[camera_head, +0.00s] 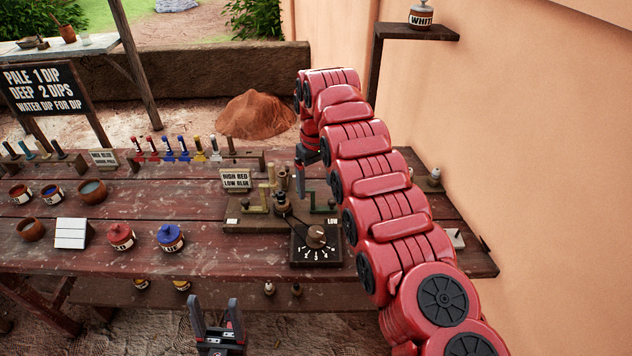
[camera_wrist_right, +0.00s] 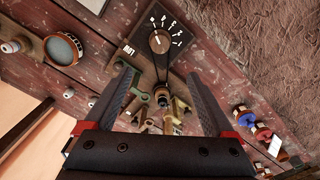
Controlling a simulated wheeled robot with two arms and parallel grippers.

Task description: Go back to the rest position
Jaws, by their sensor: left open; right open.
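My right arm reaches from the lower right over the table (camera_head: 150,255). Its gripper (camera_head: 302,168) points down above the dial device, partly hidden by the arm. In the right wrist view my right gripper (camera_wrist_right: 163,85) is open, with nothing held between its fingers. Beyond the fingers are the dial (camera_wrist_right: 159,41) and small brass posts (camera_wrist_right: 177,105); I cannot tell whether the fingers touch anything. My left gripper (camera_head: 217,312) is open and empty, low in front of the table's near edge.
A wall (camera_head: 540,180) closes the right side. A shelf (camera_head: 430,33) holds a white-labelled jar (camera_head: 421,17).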

